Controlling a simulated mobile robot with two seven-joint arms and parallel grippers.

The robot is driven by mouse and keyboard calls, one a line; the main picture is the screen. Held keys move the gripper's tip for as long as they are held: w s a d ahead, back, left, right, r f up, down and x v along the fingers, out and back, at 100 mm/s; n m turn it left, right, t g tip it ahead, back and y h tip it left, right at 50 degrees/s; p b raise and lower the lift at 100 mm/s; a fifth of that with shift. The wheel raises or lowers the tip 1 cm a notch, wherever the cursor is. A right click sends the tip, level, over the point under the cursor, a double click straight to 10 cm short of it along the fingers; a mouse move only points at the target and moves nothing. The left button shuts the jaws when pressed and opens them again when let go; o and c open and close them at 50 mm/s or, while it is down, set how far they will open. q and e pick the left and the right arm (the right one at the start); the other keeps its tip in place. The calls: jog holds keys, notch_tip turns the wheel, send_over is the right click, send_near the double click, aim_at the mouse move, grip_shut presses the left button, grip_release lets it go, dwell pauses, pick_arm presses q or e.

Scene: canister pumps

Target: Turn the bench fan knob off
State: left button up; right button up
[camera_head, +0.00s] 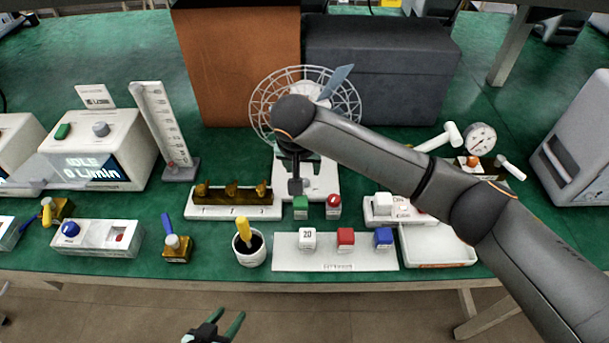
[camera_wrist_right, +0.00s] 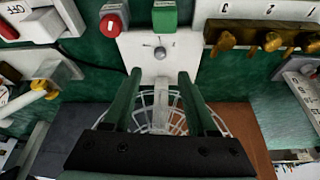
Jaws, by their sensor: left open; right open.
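The bench fan (camera_head: 335,103) has a wire cage and stands at the back middle, partly hidden behind my right arm. Its white base (camera_head: 322,182) faces the front of the bench. The fan knob (camera_wrist_right: 160,53) is a small grey knob on the white base in the right wrist view, with short marks around it; I cannot tell its setting. My right gripper (camera_wrist_right: 160,76) is open, its two green fingers spread just short of the knob and apart from it. In the head view it (camera_head: 296,186) points down over the base. My left gripper (camera_head: 217,328) is open and empty in front of the bench.
A green block (camera_head: 301,207) and a red knob (camera_head: 333,206) sit just in front of the fan base. A rack with brass valves (camera_head: 235,198) is at its left. An orange-brown box (camera_head: 237,65) and a dark box (camera_head: 385,65) stand behind.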

aim_at(305, 181)
jog(key=x, duration=0.9)
jog(key=shift+b, duration=0.4)
jog(key=shift+c, duration=0.3)
grip_shut()
